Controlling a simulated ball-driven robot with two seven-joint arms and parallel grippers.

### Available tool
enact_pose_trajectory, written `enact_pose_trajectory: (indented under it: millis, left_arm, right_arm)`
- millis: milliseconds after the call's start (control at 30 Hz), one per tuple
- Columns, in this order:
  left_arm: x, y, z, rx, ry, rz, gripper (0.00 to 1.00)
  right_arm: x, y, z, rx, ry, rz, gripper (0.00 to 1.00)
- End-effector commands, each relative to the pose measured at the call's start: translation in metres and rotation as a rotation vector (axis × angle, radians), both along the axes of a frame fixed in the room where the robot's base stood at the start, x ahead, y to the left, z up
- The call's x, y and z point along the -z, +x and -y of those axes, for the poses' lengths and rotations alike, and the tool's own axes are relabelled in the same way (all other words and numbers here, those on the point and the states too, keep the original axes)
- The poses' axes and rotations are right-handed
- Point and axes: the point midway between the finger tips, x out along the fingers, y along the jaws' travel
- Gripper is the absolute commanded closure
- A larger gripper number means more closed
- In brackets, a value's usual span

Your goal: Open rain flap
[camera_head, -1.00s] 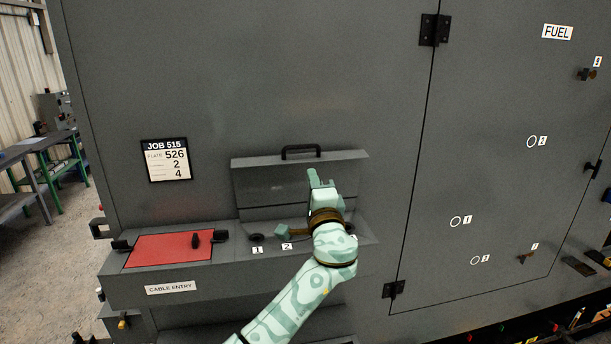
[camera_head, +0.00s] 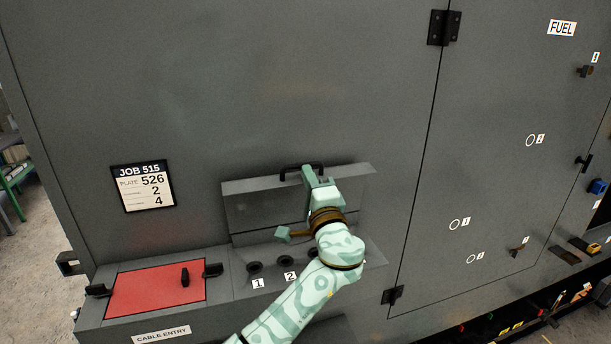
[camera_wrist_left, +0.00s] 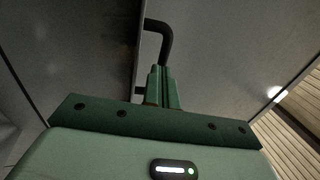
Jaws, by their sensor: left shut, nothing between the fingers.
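The rain flap (camera_head: 252,210) is a grey panel with a lip along its top, set above a ledge with numbered round openings (camera_head: 255,267). A black bar handle (camera_head: 290,172) is on the lip. My left gripper (camera_head: 308,175) is shut and empty, its fingertips at the right part of the handle. In the left wrist view, the shut fingers (camera_wrist_left: 163,75) point at the bent end of the black handle (camera_wrist_left: 160,28). They are not around it, and I cannot tell whether they touch it. My forearm hides part of the flap and ledge. My right gripper is not in view.
A red cover (camera_head: 150,289) with black fittings lies left of the openings, above a CABLE ENTRY label (camera_head: 162,335). A job card (camera_head: 143,186) is on the wall. A large door (camera_head: 500,180) marked FUEL is to the right.

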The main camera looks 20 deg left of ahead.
Motion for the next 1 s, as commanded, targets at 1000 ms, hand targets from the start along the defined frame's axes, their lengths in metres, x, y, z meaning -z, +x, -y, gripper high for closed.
enact_pose_trajectory:
  millis: [1000]
  left_arm:
    - [-0.014, 0.034, -0.024, 0.000, -0.062, -0.089, 1.00]
  right_arm:
    - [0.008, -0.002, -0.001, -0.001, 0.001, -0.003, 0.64]
